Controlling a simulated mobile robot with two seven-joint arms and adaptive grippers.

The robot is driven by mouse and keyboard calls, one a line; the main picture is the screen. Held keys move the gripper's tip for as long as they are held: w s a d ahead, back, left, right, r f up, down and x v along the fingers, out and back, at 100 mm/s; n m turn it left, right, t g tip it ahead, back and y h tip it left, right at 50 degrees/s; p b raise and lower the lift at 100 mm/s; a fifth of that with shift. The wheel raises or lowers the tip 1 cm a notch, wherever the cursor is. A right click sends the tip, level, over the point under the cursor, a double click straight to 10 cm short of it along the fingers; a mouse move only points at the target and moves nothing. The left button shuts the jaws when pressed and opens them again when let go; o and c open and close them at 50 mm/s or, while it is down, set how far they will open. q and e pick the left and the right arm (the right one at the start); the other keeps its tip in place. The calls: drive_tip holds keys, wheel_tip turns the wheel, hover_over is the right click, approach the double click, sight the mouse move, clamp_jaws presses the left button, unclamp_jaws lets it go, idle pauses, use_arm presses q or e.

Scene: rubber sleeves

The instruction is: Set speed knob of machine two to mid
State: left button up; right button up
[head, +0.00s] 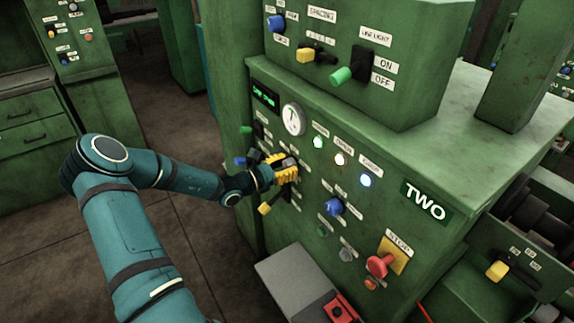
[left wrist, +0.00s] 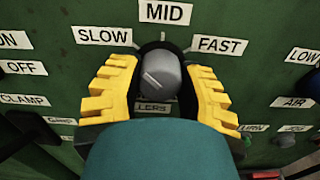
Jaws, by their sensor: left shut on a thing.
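The speed knob (left wrist: 160,75) is grey and sits on the green panel under the labels SLOW (left wrist: 104,36), MID (left wrist: 165,12) and FAST (left wrist: 219,45). A pale line on its face slants up and left, toward the SLOW side. My left gripper (left wrist: 160,88) is shut on the knob, with a yellow finger on each side. In the head view my left gripper (head: 284,168) is at the front panel of machine two (head: 350,240) and hides the knob. The TWO sign (head: 425,201) is right of it. My right gripper is not in view.
Close around are a dial gauge (head: 293,119), lit lamps (head: 340,159), a blue knob (head: 334,207), a yellow-handled lever (head: 265,208) and a red stop button (head: 380,264). A grey box (head: 290,283) juts out low in front. The floor at left is open.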

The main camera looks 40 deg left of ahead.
use_arm(q)
drive_tip(key=m+p, duration=0.1)
drive_tip(key=m, duration=0.2)
drive_tip(key=shift+r+m, duration=0.1)
drive_tip(key=shift+m, duration=0.3)
drive_tip(key=shift+m+b, duration=0.35)
drive_tip(key=shift+m, duration=2.15)
drive_tip(key=o, duration=1.2)
drive_tip(key=shift+o, duration=0.2)
drive_tip(key=v, duration=1.2)
